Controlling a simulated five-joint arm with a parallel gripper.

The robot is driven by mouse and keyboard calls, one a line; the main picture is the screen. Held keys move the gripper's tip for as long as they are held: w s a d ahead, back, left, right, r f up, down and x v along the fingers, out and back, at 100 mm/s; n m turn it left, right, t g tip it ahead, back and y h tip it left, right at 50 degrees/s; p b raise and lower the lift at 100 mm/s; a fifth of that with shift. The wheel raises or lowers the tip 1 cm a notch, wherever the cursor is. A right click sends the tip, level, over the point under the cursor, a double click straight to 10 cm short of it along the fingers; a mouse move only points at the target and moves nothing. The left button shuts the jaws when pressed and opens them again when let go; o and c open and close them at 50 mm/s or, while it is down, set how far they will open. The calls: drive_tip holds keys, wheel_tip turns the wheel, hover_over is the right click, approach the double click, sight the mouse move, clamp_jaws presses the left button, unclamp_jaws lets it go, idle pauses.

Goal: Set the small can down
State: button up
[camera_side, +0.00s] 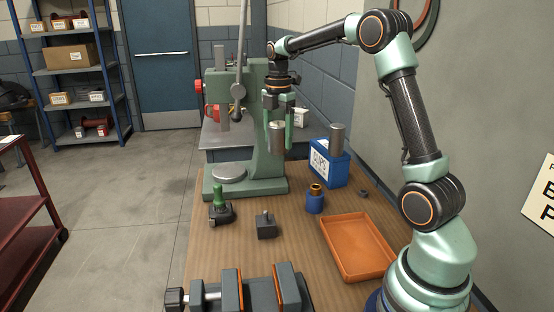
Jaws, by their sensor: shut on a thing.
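My gripper (283,122) points down at the end of my arm, above the back part of the wooden bench. It is shut on a small grey metal can (277,137), held upright between the fingers. The can hangs in the air in front of the green press and left of the blue box. Its bottom is clear of the bench. The fingers hide part of its sides.
A green arbor press (262,150) stands close behind. An orange tray (357,247), a blue-and-brass part (315,199), a grey block (266,225), a green-topped part (219,207) and a vise (232,291) stand on the bench (288,243).

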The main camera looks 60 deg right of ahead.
drive_tip(key=w+a+n, duration=0.1)
drive_tip(key=w+a, duration=0.2)
drive_tip(key=a, duration=2.1)
drive_tip(key=f, duration=1.4)
drive_tip(key=shift+s+a+f, duration=0.25)
drive_tip(key=shift+f, duration=2.55)
drive_tip(key=shift+f, duration=0.1)
